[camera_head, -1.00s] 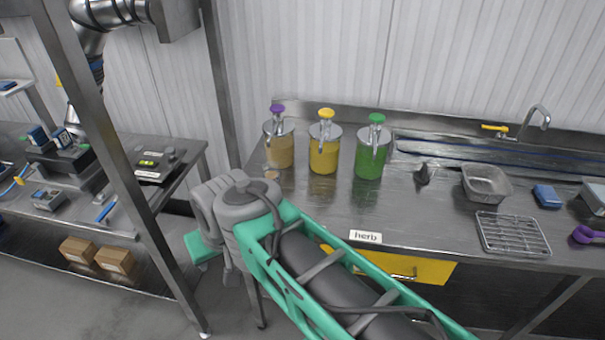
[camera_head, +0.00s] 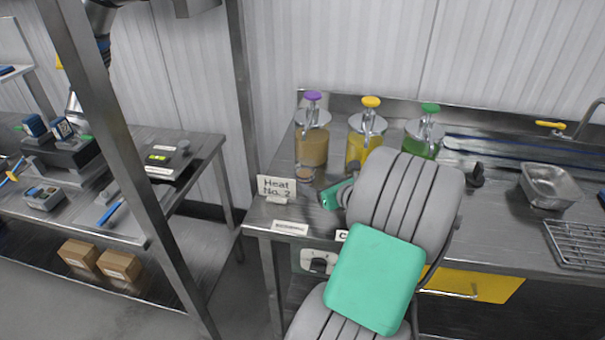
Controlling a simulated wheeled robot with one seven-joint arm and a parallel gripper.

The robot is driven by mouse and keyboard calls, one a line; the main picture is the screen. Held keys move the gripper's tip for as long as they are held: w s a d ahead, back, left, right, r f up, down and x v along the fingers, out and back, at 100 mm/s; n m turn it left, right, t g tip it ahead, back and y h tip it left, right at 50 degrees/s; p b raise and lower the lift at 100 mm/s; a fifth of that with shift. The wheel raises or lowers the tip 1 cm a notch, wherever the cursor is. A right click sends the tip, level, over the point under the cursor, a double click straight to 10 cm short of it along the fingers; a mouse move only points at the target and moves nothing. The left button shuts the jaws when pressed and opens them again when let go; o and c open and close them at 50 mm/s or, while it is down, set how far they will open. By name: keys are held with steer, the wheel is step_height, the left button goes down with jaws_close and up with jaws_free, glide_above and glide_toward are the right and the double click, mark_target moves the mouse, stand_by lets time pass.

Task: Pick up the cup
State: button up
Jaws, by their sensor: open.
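A small round cup (camera_head: 305,174) with a tan top stands on the steel counter, just in front of the dispenser with the purple knob. My gripper (camera_head: 334,192) is open, to the right of the cup and slightly nearer. It looks apart from the cup, and nothing shows in it. My grey and teal arm hides part of the gripper and the counter behind it.
Dispensers with purple (camera_head: 312,140), yellow (camera_head: 362,145) and green (camera_head: 424,140) knobs stand close behind. A "Heat No. 2" sign (camera_head: 277,187) stands left of the cup. A metal basket (camera_head: 549,186) and wire rack (camera_head: 580,243) lie at right. A post (camera_head: 243,90) rises at left.

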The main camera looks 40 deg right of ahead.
mark_target(310, 179)
steer(key=x, duration=0.6)
steer(key=shift+w+f, duration=0.15)
steer(key=shift+f, duration=0.1)
jaws_close()
stand_by(0.4)
steer(key=shift+r, duration=0.25)
